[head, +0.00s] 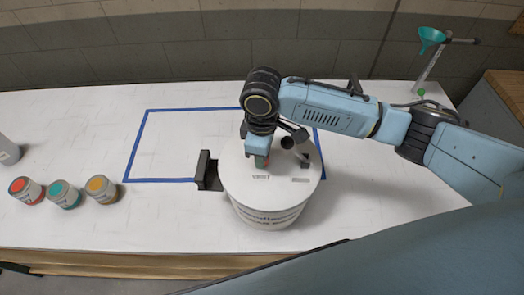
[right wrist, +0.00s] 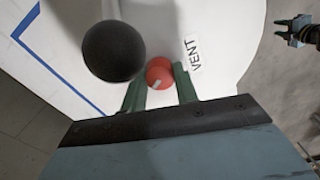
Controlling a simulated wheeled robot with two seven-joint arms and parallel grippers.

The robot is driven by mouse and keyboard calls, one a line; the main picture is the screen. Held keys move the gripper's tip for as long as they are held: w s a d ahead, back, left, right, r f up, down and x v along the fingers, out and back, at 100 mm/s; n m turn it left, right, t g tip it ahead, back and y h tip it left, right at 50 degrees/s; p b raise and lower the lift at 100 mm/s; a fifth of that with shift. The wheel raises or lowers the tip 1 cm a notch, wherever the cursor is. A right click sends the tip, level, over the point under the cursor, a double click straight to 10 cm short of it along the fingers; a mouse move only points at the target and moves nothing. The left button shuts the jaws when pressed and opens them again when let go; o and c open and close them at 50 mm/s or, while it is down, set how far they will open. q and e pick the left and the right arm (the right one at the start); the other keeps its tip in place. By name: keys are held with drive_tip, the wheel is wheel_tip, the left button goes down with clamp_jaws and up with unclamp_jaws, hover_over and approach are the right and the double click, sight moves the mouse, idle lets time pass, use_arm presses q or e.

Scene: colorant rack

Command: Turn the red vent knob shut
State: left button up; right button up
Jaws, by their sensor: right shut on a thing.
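The red vent knob (right wrist: 160,70) is round with a pale mark on it, beside a VENT label (right wrist: 194,54) on a white lid. In the right wrist view my right gripper (right wrist: 160,87) has one green finger on each side of the knob and is shut on it. In the head view the right gripper (head: 261,158) points down onto the lid of a white drum (head: 272,216), and it mostly hides the knob. Another gripper, apparently my left (right wrist: 296,31), shows small at the upper right of the right wrist view, away from the drum; its jaw state is unclear.
A black ball handle (right wrist: 113,50) stands close beside the knob. A black bracket (head: 207,172) is left of the drum. Blue tape (head: 134,148) outlines an area on the white table. Several paint cans, including a red one (head: 24,190), stand left. A teal funnel (head: 430,38) is back right.

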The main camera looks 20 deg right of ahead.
drive_tip(key=m, duration=0.5)
idle(0.6)
drive_tip(key=o, duration=1)
wheel_tip(320, 180, up, 13)
drive_tip(key=shift+r, duration=0.2)
